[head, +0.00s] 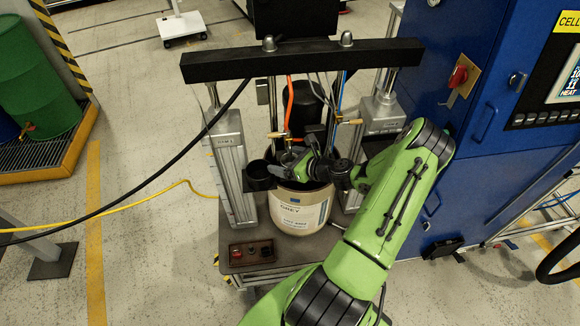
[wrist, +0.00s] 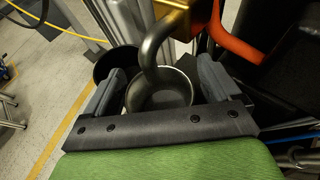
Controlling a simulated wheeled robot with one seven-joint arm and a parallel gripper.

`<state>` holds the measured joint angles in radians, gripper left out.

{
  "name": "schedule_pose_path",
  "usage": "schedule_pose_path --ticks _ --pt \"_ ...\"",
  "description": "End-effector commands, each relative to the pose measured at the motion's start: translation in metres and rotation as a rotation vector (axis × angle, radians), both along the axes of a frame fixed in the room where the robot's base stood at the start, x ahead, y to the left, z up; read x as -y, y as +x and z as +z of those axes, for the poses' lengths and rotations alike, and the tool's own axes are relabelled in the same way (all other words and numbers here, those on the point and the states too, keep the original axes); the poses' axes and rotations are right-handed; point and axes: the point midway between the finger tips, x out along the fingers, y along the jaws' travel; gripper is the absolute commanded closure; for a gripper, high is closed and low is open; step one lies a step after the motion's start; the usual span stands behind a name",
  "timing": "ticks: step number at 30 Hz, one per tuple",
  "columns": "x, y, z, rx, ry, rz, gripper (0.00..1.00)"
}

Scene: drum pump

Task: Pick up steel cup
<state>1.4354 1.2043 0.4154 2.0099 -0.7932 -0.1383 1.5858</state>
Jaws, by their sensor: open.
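The steel cup (wrist: 165,98) shows in the wrist view as a round, open metal cup, seen from above at a slant, between the two fingers of my gripper (wrist: 162,76). A dark curved pipe (wrist: 152,48) comes down in front of the cup and hides part of its rim. My gripper is open, with one grey finger on each side of the cup. I cannot tell whether either finger touches it. In the head view my gripper (head: 292,163) is above the drum's rim, and the cup is mostly hidden there.
The cream drum (head: 300,207) stands below, between two grey columns (head: 227,150). A black crossbeam (head: 300,60) spans above, with orange and blue hoses below it. A blue cabinet (head: 480,110) closes off the right.

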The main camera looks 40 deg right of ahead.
Motion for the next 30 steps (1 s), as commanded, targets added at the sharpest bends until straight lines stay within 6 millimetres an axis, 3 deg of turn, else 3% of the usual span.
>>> schedule_pose_path --ticks 2,15,22,26,30 --pt "0.000 0.000 0.000 0.000 0.000 0.000 0.10" --pt "0.000 -0.001 0.001 0.000 0.000 0.000 0.73" --pt "0.000 -0.001 0.004 0.000 -0.001 0.000 0.73" --pt "0.000 -0.001 0.018 0.000 -0.002 0.001 0.73" --pt "0.006 -0.030 0.015 -0.003 0.003 -0.006 0.73"
